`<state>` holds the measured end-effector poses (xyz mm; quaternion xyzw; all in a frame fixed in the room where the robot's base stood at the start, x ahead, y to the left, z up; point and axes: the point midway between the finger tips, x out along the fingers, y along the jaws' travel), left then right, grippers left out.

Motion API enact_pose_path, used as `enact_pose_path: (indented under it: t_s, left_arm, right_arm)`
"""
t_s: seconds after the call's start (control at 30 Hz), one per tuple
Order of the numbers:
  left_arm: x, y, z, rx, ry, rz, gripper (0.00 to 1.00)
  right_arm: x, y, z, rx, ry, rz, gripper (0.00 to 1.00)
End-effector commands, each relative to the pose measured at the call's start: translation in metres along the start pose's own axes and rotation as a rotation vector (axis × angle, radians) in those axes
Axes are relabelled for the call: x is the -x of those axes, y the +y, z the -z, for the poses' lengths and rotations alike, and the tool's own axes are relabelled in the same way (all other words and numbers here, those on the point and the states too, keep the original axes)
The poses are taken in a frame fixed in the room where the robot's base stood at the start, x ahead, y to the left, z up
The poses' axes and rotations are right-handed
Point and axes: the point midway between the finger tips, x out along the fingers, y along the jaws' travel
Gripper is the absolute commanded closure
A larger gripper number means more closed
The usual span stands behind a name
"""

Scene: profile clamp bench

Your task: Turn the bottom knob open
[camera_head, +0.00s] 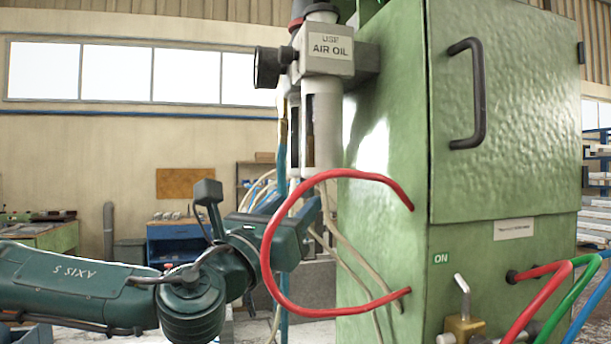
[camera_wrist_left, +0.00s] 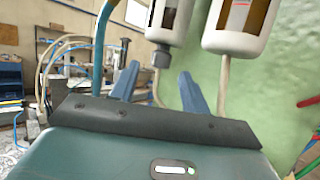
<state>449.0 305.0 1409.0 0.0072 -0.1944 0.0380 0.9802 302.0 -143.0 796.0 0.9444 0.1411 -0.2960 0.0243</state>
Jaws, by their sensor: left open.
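The bottom knob (camera_wrist_left: 161,56) is a small dark grey knob under the left bowl of the air-oil unit in the left wrist view. I cannot make it out in the head view. My left gripper (camera_head: 290,208) is below the unit's bowls, partly behind a red hose. In the left wrist view its two blue fingers (camera_wrist_left: 160,88) are open and empty, with the knob above and between their tips. The fingers look apart from the knob. The air-oil unit (camera_head: 324,62) is fixed beside the green cabinet. My right gripper is not in view.
The red hose (camera_head: 280,225) loops from the green cabinet (camera_head: 385,200) across my left wrist. Beige tubes (camera_head: 345,235) hang below the unit. A brass valve (camera_head: 463,328) sits at the lower right under an ON label. Open room lies left of the unit.

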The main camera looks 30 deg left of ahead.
Motion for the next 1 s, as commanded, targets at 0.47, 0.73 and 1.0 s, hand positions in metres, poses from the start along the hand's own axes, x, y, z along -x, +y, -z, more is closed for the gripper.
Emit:
enact_pose_path:
  t_s: [0.47, 0.73, 1.0]
  left_arm:
    - [-0.048, 0.000, 0.000, -0.001, -0.001, 0.000, 0.54]
    - [-0.048, 0.000, 0.000, 0.000, -0.002, 0.000, 0.56]
    - [-0.048, 0.000, 0.000, 0.000, -0.001, 0.000, 0.78]
  right_arm:
    - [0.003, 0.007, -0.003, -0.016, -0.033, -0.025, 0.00]
    - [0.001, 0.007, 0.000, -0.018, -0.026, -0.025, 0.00]
    - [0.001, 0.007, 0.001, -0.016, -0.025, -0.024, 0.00]
